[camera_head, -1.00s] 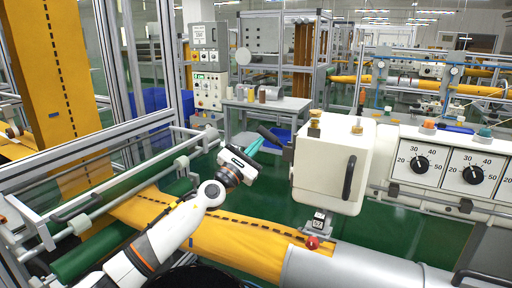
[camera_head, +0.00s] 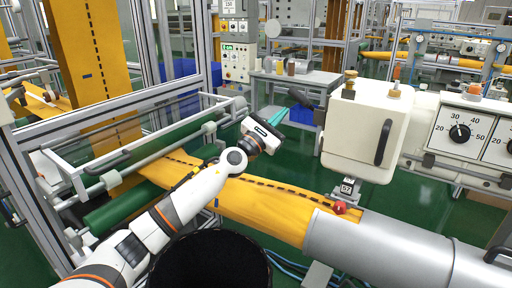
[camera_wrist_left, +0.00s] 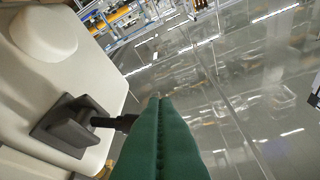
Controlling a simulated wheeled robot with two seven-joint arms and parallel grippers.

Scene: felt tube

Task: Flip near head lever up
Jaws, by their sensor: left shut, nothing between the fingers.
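The near head is a cream box (camera_head: 352,135) right of centre, over the tube line. Its dark lever (camera_head: 302,99) sticks out from its left side and slants up to the left in the head view. In the left wrist view the lever's dark mount (camera_wrist_left: 68,128) is on the cream side, and its bar (camera_wrist_left: 112,122) runs partly behind my fingers. My right gripper is out of view.
An orange felt strip (camera_head: 265,205) runs under my left arm into a grey tube (camera_head: 375,250). A red knob (camera_head: 340,208) sits below the head. A metal frame (camera_head: 110,130) stands at left. A dial panel (camera_head: 465,130) is at right.

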